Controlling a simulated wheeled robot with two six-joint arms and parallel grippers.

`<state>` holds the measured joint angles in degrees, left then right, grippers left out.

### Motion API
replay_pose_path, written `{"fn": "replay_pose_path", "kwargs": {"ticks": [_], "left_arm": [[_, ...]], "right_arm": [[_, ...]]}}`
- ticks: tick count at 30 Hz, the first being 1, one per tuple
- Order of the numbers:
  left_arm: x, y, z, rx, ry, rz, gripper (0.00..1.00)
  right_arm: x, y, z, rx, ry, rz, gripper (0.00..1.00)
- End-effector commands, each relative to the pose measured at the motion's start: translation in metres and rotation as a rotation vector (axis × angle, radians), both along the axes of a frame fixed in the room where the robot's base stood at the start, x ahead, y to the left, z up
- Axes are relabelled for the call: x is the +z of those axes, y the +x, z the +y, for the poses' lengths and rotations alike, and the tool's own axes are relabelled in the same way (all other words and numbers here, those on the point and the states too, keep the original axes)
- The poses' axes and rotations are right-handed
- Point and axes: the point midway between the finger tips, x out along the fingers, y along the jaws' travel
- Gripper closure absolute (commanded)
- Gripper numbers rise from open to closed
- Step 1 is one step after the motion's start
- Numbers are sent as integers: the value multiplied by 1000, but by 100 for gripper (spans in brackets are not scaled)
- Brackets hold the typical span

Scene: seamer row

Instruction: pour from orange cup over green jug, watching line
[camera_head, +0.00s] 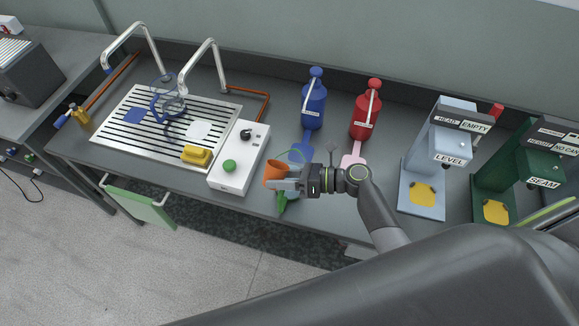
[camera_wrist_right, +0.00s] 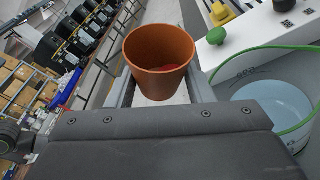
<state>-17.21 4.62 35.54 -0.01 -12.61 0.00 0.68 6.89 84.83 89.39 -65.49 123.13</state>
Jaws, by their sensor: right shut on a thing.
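The orange cup (camera_head: 273,172) is in my right gripper (camera_head: 277,184), which is shut on it. In the right wrist view the cup (camera_wrist_right: 158,60) shows its open mouth, with something reddish low inside. The green jug (camera_head: 283,204) is largely hidden under and behind the gripper in the head view; a green part sticks out below the gripper. In the right wrist view a green rim curves around a pale blue round surface (camera_wrist_right: 275,104), right of the cup and apart from it. No poured stream shows. My left gripper is not in view.
A white control box (camera_head: 239,160) with a green button stands left of the cup. Blue (camera_head: 314,103) and red (camera_head: 365,114) bottles stand behind. The grey LEVEL machine (camera_head: 436,150) and green SEAM machine (camera_head: 520,170) stand at right. A slatted drain tray (camera_head: 150,128) lies at left.

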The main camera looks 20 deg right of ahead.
Motion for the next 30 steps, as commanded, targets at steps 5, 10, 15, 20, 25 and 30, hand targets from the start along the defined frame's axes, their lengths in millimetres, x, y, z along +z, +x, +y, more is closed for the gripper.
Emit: {"fn": "replay_pose_path", "kwargs": {"ticks": [5, 10, 15, 20, 25, 30], "left_arm": [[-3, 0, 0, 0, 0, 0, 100], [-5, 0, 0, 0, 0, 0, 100], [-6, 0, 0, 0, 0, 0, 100], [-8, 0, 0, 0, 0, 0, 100], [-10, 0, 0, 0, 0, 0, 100], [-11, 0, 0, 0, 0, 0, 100]], "right_arm": [[0, 1, -1, 1, 18, 15, 78], [1, 1, -1, 1, 37, 30, 78], [2, 1, -1, 1, 54, 46, 78], [3, 2, -2, 2, 71, 59, 78], [4, 2, -2, 1, 89, 75, 78], [5, 2, -2, 2, 106, 91, 78]]}}
